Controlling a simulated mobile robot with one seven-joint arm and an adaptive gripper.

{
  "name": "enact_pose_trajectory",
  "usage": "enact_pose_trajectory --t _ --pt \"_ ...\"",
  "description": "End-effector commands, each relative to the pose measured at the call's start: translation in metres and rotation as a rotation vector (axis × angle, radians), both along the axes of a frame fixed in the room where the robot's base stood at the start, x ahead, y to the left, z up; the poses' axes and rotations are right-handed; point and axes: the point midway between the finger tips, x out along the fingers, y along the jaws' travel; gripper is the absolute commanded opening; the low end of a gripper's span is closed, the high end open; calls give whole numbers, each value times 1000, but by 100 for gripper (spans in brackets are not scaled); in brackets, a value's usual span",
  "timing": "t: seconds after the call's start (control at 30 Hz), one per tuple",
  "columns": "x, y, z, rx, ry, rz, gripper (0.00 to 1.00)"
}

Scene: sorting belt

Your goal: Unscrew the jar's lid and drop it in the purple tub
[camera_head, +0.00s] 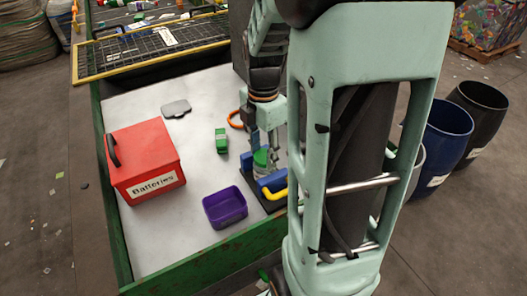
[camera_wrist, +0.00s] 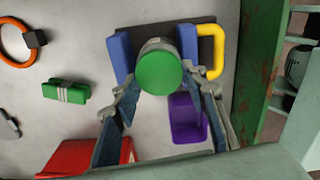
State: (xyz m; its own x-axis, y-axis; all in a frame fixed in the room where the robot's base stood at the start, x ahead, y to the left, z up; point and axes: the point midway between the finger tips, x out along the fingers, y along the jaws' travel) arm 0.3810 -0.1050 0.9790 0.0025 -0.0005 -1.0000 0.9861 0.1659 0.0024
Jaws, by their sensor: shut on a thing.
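The jar's green lid (camera_wrist: 160,73) faces the wrist camera between the two fingers of my gripper (camera_wrist: 161,84), which is shut on it. In the head view the lid (camera_head: 261,157) shows low between the fingers of my gripper (camera_head: 262,144). The jar (camera_wrist: 155,45) stands between the blue jaws (camera_wrist: 120,56) of a clamp with a yellow handle (camera_wrist: 219,50); most of it is hidden behind the lid. I cannot tell how far the lid is turned. The purple tub (camera_head: 225,209) looks empty and stands in front-left of the clamp; it also shows in the wrist view (camera_wrist: 187,139).
A red batteries box (camera_head: 145,160) stands at left. A green block (camera_head: 221,141), an orange ring (camera_head: 235,119) and a flat grey piece (camera_head: 176,108) lie on the pale table (camera_head: 185,240). A green edge wall (camera_head: 220,254) runs along the front. Bare table lies between box and tub.

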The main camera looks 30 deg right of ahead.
Motion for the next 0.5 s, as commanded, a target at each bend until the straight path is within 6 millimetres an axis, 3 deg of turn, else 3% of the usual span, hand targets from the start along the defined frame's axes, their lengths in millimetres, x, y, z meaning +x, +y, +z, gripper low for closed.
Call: enact_pose_trajectory --t 0.2,0.5 --pt "0 1 -4 1 1 36 18" --pt "-1 1 -3 1 2 368 18"
